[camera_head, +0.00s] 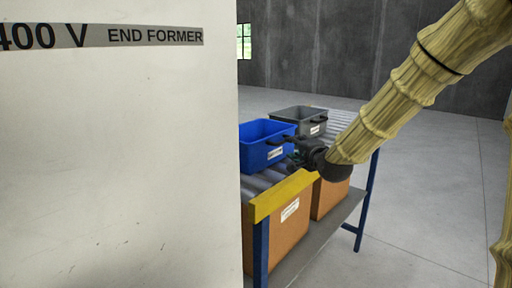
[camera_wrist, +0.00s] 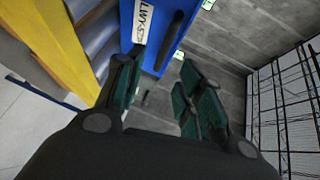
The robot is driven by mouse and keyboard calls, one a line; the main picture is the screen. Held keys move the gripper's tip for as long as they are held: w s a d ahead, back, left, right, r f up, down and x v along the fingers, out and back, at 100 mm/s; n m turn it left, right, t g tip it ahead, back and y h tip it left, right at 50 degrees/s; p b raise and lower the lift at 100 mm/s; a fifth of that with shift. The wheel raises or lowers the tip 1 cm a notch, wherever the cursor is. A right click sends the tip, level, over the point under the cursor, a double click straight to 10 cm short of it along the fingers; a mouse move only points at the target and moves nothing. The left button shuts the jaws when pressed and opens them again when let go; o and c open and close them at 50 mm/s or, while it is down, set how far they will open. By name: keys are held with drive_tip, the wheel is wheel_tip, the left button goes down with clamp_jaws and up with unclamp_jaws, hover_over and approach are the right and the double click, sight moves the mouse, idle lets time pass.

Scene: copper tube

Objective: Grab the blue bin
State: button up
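The blue bin (camera_head: 259,151) stands on the roller table in the head view, with a white label on its front and a black handle on its right side. It also shows at the top of the wrist view (camera_wrist: 127,25), tilted, with its label and black handle (camera_wrist: 171,42). My gripper (camera_head: 294,152) is at the bin's right side. In the wrist view my gripper (camera_wrist: 158,78) has its two green-padded fingers apart. The lower end of the handle appears between them in the picture. I cannot tell whether the fingers touch it.
A grey bin (camera_head: 301,117) stands behind the blue one on the roller table (camera_head: 343,119). Cardboard boxes (camera_head: 290,232) sit on the shelf below. The yellow end rail (camera_head: 283,194) is close under my gripper. A large white machine panel (camera_head: 120,150) blocks the left.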

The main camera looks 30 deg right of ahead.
drive_tip(key=d+p+x, duration=0.1)
drive_tip(key=p+x, duration=0.2)
drive_tip(key=x, duration=0.6)
drive_tip(key=shift+p, duration=0.4)
drive_tip(key=shift+s+r, duration=0.15)
drive_tip(key=shift+r, duration=0.05)
drive_tip(key=shift+c, duration=0.3)
clamp_jaws()
